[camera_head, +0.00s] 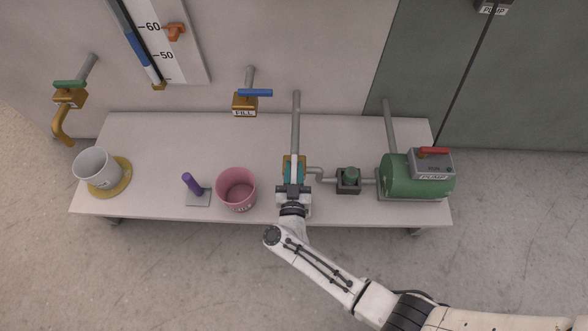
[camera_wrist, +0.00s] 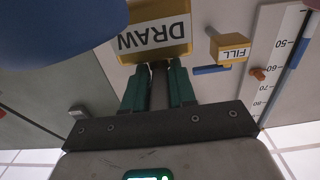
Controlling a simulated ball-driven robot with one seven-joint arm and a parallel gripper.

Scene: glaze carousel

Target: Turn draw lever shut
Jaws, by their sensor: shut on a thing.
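The draw valve (camera_wrist: 155,38) is a brass block with a white DRAW label, upside down in the wrist view. In the head view it shows as a brass edge (camera_head: 287,159) at the foot of a grey wall pipe. My gripper (camera_wrist: 159,76) has its two teal fingers on either side of a dark bar, the draw lever (camera_wrist: 159,92), just by the block. The fingers are shut on it. In the head view my gripper (camera_head: 293,172) covers most of the valve and hides the lever, so its angle is hard to tell.
A pink pot (camera_head: 236,189) stands left of my gripper, beside a purple-handled tool (camera_head: 192,184). A grey pot (camera_head: 97,167) is at far left. A thin pipe leads right to a green pump (camera_head: 401,178). The FILL valve (camera_head: 244,105) is above on the wall.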

